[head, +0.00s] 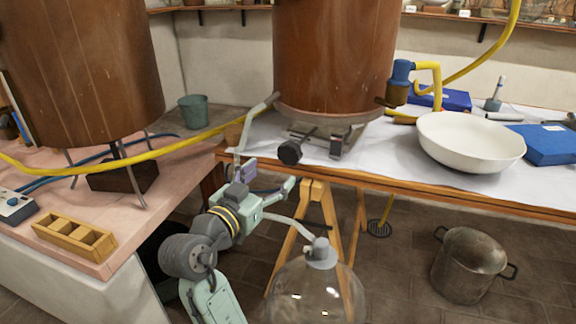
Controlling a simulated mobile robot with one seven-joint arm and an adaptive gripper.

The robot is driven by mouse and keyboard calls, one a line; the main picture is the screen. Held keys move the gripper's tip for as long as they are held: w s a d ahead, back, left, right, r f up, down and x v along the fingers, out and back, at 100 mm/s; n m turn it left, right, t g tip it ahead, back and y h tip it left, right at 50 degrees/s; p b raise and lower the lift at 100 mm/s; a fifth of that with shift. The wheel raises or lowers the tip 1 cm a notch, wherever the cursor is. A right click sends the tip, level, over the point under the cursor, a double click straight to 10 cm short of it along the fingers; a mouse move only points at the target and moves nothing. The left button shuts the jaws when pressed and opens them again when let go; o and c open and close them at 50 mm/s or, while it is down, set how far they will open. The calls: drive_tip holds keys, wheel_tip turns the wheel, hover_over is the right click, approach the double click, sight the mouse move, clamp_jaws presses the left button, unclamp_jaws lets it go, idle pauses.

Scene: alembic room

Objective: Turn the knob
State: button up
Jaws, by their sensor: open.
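A black knob (289,152) sits on a short stem at the front of the burner stand under the right-hand wooden vessel (335,55), near the table's front edge. I see no clear contact with the knob.
A glass flask (315,290) stands below my gripper. A white bowl (470,142) rests on the table at right. A yellow hose (150,155) crosses behind. A metal pot (468,265) is on the floor. A wooden tray (73,238) lies at left.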

sight(287, 158)
drive_tip(key=p+x, duration=0.1)
drive_tip(key=x, duration=0.9)
drive_tip(key=shift+r, duration=0.15)
drive_tip(key=shift+a, duration=0.1)
drive_tip(key=shift+c, duration=0.5)
drive_tip(key=c, duration=1.1)
